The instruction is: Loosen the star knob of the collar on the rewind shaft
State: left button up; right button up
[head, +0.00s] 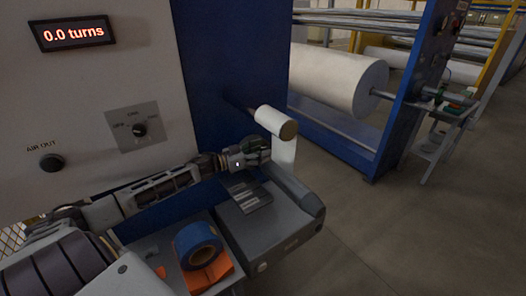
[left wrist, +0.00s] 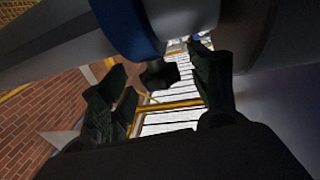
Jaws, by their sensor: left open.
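In the left wrist view a dark star knob (left wrist: 159,74) sticks out below a blue ring (left wrist: 128,28), which looks like the collar, around a pale grey cylinder (left wrist: 182,16). My left gripper (left wrist: 167,72) is open, with one finger on each side of the knob. I cannot tell whether either finger touches it. In the head view my left gripper (head: 257,151) is just below a small white roll (head: 268,119) that juts out from the blue panel. The knob and collar cannot be made out there. My right gripper is not in view.
A grey machine housing (head: 270,232) lies below the gripper. A blue tape roll (head: 197,245) sits on an orange holder (head: 213,275) at the front. The display (head: 72,34) reads 0.0 turns. A selector dial (head: 139,130) is on the panel.

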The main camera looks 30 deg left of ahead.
pick_arm(q)
jog(key=shift+w+d, duration=0.3)
jog(key=shift+w, duration=0.15)
jog(key=c, duration=1)
jog(key=shift+d+r+n+t+y+p, duration=0.1)
jog(key=shift+n+t+y+p, duration=0.3)
jog(key=shift+n+y+p, duration=0.45)
jog(key=shift+d+r+n+t+y+p, duration=0.1)
jog(key=shift+n+t+y+p, duration=0.4)
jog(key=shift+p, duration=0.75)
jog(key=shift+n+y+p, duration=0.25)
jog(key=shift+y+p, duration=0.3)
jog(key=shift+y, duration=0.4)
jog(key=shift+n+y+p, duration=0.5)
jog(key=shift+n+y, duration=0.2)
jog(key=shift+y, duration=0.4)
